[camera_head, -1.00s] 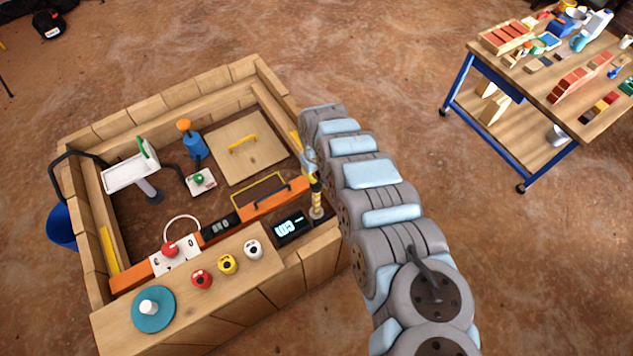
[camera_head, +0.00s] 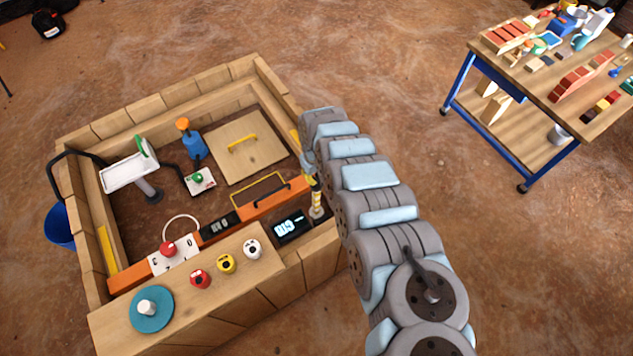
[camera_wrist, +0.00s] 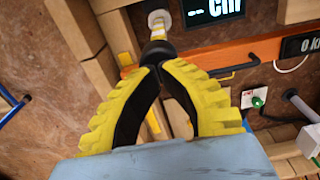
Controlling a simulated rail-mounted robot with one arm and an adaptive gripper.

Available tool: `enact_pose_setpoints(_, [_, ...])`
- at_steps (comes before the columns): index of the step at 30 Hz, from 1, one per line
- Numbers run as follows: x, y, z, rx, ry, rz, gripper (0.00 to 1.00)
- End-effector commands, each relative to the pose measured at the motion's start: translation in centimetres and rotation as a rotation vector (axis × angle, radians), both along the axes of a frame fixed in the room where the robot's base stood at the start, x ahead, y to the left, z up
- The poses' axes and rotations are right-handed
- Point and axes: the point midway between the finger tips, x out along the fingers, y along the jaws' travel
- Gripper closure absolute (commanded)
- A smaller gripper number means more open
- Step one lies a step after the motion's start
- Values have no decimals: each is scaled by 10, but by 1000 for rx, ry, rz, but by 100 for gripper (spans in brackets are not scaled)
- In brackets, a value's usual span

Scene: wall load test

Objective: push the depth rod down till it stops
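The depth rod (camera_head: 317,201) is a thin upright rod with yellow and pale bands at the front right corner of the wooden frame. In the wrist view the rod (camera_wrist: 157,27) runs from a pale round base to a dark top end. My gripper (camera_wrist: 155,62) has its yellow and black fingers brought together at the tips, right at that dark end. The fingertips overlap the rod's top in this view, so contact is hard to judge. In the head view my arm hides most of the gripper. A black display (camera_head: 290,226) stands just left of the rod.
An orange beam (camera_head: 262,204) with a dark handle crosses the wooden frame (camera_head: 100,128) beside the rod. A plank with red, yellow and white knobs (camera_head: 227,263) lies in front. A work table (camera_head: 548,72) stands at the far right, with open floor before it.

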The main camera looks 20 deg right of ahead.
Motion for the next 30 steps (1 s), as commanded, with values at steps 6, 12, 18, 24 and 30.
enact_pose_setpoints(6, [0, 0, -13, 0, 0, -1, 100])
enact_pose_setpoints(12, [0, 0, -22, 0, 0, 0, 100])
enact_pose_setpoints(18, [0, 1, -32, 1, 0, 0, 100])
enact_pose_setpoints(24, [0, 0, -41, 0, 0, -1, 100])
enact_pose_setpoints(30, [0, 0, -51, 0, 0, -1, 100])
